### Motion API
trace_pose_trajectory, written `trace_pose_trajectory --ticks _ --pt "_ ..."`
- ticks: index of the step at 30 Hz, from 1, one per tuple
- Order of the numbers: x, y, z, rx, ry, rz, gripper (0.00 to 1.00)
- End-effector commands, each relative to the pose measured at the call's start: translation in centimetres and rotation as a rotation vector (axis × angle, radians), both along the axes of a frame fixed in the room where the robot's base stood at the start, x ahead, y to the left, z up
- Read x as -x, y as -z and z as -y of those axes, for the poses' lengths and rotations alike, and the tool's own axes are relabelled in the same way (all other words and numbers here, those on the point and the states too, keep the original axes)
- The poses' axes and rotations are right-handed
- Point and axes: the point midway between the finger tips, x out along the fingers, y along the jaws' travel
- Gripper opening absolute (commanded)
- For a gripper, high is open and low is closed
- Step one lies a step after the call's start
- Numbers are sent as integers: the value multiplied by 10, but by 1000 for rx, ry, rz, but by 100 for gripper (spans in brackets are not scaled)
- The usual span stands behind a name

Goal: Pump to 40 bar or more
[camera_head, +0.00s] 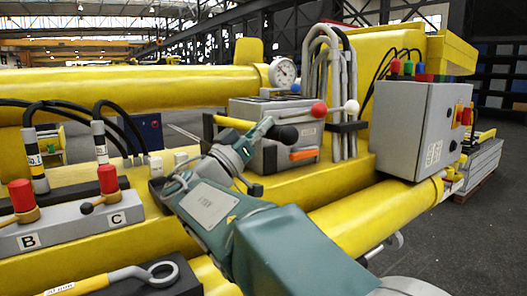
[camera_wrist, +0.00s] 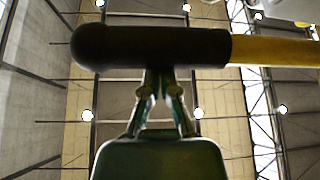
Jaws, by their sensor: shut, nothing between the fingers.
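The pump handle has a yellow bar (camera_head: 231,122) and a black grip (camera_head: 287,134). In the wrist view, the black grip (camera_wrist: 150,46) lies across the picture, with the yellow bar (camera_wrist: 270,52) to its right. My gripper (camera_head: 266,124) is shut and empty, and its tips overlap the handle in the head view. In the wrist view, the fingers of my gripper (camera_wrist: 163,74) come together at the near edge of the black grip; I cannot tell whether they touch it. A round white pressure gauge (camera_head: 283,72) stands behind on the yellow boom; its reading is too small to tell.
A red ball lever (camera_head: 319,110) and a white ball lever (camera_head: 351,107) are close right of my gripper. A grey control box (camera_head: 414,130) stands further right. Open floor (camera_head: 495,235) lies at right.

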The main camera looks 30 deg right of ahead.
Motion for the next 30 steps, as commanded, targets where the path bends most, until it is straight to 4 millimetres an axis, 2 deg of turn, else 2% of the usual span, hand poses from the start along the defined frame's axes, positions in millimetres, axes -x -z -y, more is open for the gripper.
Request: trace_pose_trajectory --ticks 3,7,30 --pt "0 -17 -3 3 -2 4 0" --pt "1 -26 -4 5 -1 5 0" --pt "1 -28 -3 5 -1 6 0"
